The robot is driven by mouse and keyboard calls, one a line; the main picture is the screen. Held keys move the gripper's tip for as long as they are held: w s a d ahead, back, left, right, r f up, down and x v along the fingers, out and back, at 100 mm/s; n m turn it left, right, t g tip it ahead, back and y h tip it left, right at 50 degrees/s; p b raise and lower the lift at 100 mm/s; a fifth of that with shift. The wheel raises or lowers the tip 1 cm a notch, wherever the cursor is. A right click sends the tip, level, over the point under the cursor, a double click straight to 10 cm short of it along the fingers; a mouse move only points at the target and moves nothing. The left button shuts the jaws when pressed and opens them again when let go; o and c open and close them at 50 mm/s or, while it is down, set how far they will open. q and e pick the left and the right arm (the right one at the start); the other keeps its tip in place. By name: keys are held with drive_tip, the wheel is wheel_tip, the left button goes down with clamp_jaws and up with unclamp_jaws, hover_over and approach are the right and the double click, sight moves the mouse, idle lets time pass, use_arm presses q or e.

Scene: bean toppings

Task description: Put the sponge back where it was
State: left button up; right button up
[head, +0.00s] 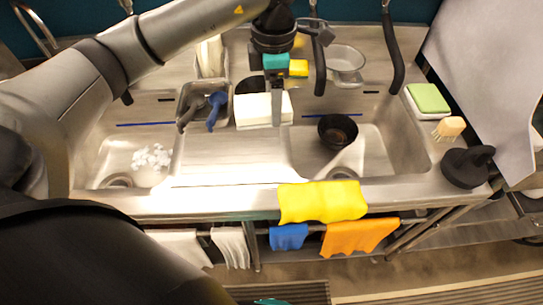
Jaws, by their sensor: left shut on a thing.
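My left gripper (277,112) reaches down over the middle of the sink. It is shut, with a grey finger in front of a pale white sponge-like block (248,112). The block is at the divider between the two basins; I cannot tell whether it touches the surface. The far finger is hidden. A green sponge (428,97) lies on a white base at the right rim. A small yellow block (299,68) shows just right of the gripper, farther back. My right gripper is not in view.
A black bowl (338,130) sits in the right basin and white pieces (151,157) lie in the left. A brush (449,127) and a dark round tool (467,167) are at right. A yellow cloth (322,201) hangs over the front edge. Black taps (392,55) rise at the back.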

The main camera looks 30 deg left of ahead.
use_arm(q)
drive_tip(key=n, duration=0.1)
drive_tip(key=n+p, duration=0.1)
drive_tip(key=a+r+n, duration=0.1)
drive_tip(key=shift+w+n, duration=0.3)
drive_tip(key=shift+n, duration=0.1)
drive_tip(key=n, duration=0.1)
drive_tip(key=n+p, duration=0.1)
drive_tip(key=a+n, duration=0.1)
drive_tip(key=n, duration=0.1)
drive_tip(key=shift+w, duration=0.25)
wheel_tip(320, 180, down, 15)
drive_tip(key=shift+f+p, duration=0.1)
drive_tip(key=shift+p, duration=0.2)
drive_tip(key=shift+f, duration=2.3)
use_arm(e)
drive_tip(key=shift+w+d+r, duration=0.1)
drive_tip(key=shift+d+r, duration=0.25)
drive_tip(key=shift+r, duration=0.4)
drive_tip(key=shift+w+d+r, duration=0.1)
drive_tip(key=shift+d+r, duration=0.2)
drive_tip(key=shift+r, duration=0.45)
use_arm(q)
drive_tip(key=shift+f, duration=0.15)
drive_tip(key=o, duration=1.3)
drive_tip(key=shift+c, duration=0.2)
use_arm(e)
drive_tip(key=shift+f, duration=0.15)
